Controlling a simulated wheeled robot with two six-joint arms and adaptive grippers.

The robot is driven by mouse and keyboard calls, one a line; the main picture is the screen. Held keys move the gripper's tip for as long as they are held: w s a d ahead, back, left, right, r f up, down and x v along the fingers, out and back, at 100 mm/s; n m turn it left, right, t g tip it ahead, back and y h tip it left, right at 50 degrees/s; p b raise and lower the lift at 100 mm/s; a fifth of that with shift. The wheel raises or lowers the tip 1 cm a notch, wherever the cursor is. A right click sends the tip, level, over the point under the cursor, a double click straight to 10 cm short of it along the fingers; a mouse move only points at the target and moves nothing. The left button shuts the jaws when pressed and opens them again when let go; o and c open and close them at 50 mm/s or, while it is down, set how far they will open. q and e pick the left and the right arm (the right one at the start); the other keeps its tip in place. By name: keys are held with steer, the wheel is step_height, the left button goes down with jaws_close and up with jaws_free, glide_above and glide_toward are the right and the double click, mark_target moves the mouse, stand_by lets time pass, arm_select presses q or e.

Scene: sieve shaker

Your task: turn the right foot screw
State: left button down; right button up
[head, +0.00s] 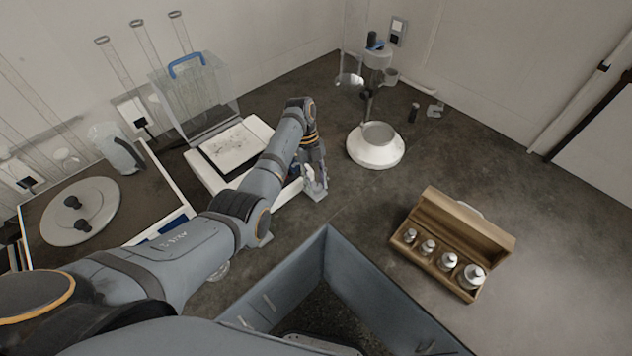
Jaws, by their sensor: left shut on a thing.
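A white balance (203,172) with a dark-edged pan plate stands at the left centre, partly behind my left arm. My left gripper (317,190) points down at the right front corner of the balance, close to the floor-level surface. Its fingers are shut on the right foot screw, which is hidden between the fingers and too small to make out. My right gripper is not in view.
A clear draft shield with a blue handle (187,66) stands behind the balance. A white round-based stand (376,150) is to the right of my gripper. A wooden box of metal weights (465,221) lies at the right. A grey open bin (372,285) is in front.

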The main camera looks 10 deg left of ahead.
arm_select(q)
steer(key=c, duration=1)
jaws_free()
steer(key=shift+r, duration=0.1)
steer(key=v, duration=0.7)
steer(key=shift+r, duration=0.1)
